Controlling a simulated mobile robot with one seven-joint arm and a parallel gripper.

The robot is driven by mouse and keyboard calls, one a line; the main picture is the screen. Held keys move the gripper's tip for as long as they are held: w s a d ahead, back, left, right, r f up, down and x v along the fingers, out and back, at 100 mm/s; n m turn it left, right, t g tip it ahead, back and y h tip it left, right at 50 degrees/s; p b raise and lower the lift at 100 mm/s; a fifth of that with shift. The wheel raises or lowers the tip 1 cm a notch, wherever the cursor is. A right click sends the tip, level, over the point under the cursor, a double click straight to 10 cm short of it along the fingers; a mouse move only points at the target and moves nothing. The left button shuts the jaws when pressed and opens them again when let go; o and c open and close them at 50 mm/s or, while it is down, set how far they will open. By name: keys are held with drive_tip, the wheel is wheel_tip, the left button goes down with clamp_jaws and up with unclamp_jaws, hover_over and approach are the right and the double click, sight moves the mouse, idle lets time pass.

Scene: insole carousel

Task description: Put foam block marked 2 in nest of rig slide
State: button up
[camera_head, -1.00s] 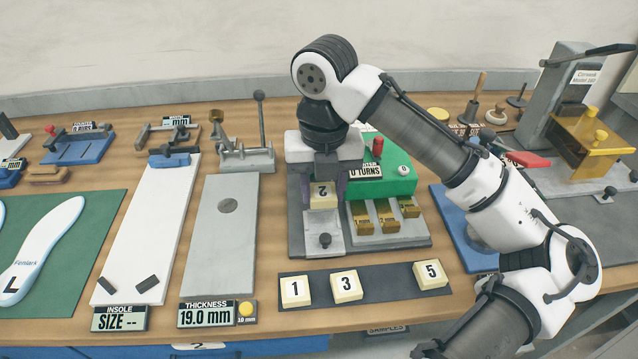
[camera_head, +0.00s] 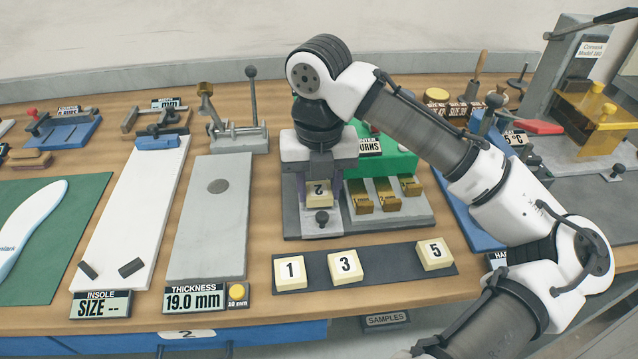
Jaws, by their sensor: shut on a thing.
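The cream foam block marked 2 (camera_head: 319,194) is between the fingers of my gripper (camera_head: 320,187), which is shut on it. The numeral appears upside down. The block is low over the pale metal rig slide (camera_head: 322,229), just behind its black knob (camera_head: 321,217). The nest is hidden by the block and gripper, so I cannot tell whether the block touches it or sits in it.
Foam blocks 1 (camera_head: 290,271), 3 (camera_head: 345,266) and 5 (camera_head: 435,254) sit on a dark strip (camera_head: 391,263) in front. The green counter housing (camera_head: 402,163) with brass pieces (camera_head: 387,194) stands close to the right. A grey thickness plate (camera_head: 217,235) lies left.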

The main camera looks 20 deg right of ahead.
drive_tip(key=shift+f, duration=0.55)
drive_tip(key=o, duration=1.1)
